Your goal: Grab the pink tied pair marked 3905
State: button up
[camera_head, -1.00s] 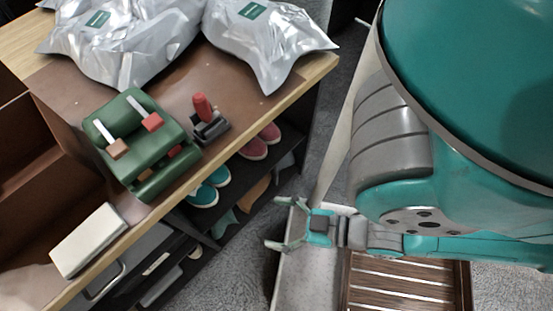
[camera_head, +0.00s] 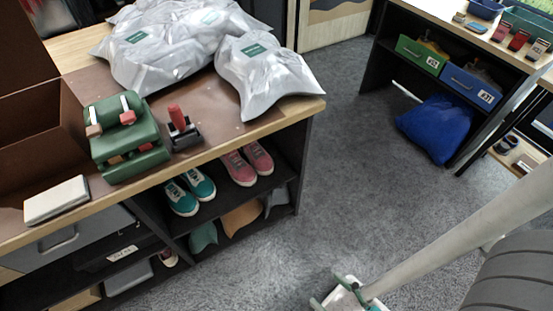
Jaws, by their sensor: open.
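A pair of pink sneakers with pale soles (camera_head: 240,170) stands on the upper shelf under the workbench, at its right end. I cannot make out a tie or a number on them. My gripper (camera_head: 327,290) shows only in part at the bottom edge of the head view, with its fingers spread and nothing visible between them. It is below and to the right of the pink pair, well apart from it and outside the shelf.
Teal sneakers (camera_head: 190,190) stand left of the pink pair. The workbench (camera_head: 215,135) above bears silver bags (camera_head: 265,75), a green machine (camera_head: 125,140) and a red-handled tool (camera_head: 180,128). Grey floor (camera_head: 345,170) is clear between it and the right-hand table (camera_head: 385,60).

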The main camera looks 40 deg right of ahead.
aim_at(243, 174)
jog(key=k+z, duration=0.4)
jog(key=k, duration=0.2)
jog(key=i+l+u, duration=0.15)
jog(key=i+l, duration=0.2)
jog(key=i+l+u, duration=0.15)
jog(key=i+l, duration=0.25)
jog(key=i+l+u, duration=0.15)
jog(key=i+l, duration=0.2)
jog(key=l, duration=0.15)
jog(key=i+l+u, duration=0.15)
jog(key=i+l, duration=0.15)
jog(key=l, duration=0.2)
